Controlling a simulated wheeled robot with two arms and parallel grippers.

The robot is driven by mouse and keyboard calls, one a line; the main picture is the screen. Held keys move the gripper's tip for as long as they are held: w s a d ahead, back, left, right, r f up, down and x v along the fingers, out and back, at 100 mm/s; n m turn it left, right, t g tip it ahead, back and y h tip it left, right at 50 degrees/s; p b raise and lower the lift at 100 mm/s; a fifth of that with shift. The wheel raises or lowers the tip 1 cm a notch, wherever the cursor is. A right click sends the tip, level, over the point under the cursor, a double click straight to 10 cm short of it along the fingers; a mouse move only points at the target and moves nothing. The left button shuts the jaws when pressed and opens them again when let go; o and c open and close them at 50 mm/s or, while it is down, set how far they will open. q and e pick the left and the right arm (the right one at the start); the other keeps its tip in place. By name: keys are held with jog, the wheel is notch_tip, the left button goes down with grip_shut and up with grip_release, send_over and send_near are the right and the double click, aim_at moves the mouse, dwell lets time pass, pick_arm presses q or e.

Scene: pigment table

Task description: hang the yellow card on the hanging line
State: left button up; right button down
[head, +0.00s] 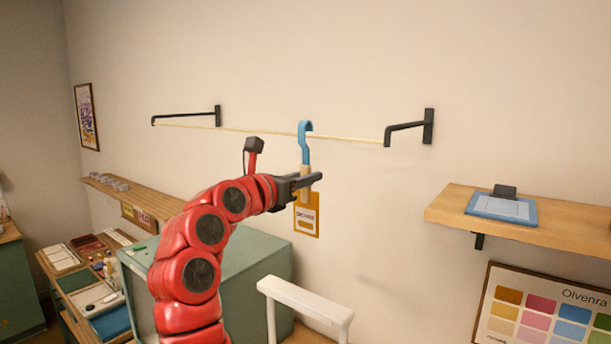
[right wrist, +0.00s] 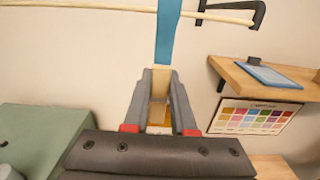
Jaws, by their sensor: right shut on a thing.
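The yellow card (head: 307,222) hangs upright below a wooden clip (head: 305,172) topped by a blue hook (head: 304,143). My right gripper (head: 306,182) is shut on the wooden clip, just above the card. In the right wrist view the clip (right wrist: 160,84) is between the fingers, with the blue hook (right wrist: 167,35) rising above and the card mostly hidden. The hanging line (head: 240,131) runs between two wall brackets. The hook's curved top overlaps the line in the head view and in front of it in the wrist view; I cannot tell whether it touches the line. My left gripper is not in view.
The black brackets (head: 425,126) (head: 190,114) stick out from the wall at the line's ends. A wooden shelf (head: 560,228) with a blue clipboard (head: 500,207) is at right. A green cabinet (head: 255,265) and white rail (head: 305,298) stand below. Wall around the hook is clear.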

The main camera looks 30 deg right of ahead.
jog(key=shift+w+d, duration=0.1)
jog(key=shift+d, duration=0.25)
jog(key=w+d+f+b, duration=0.1)
jog(key=w+d+f, duration=0.1)
jog(key=d, duration=0.4)
jog(key=shift+w+d+f+b, duration=0.3)
jog(key=shift+w+d+b, duration=0.05)
jog(key=shift+w+d, duration=0.1)
jog(key=c, duration=0.7)
grip_release()
jog(key=shift+o, duration=0.2)
jog(key=shift+a, duration=0.1)
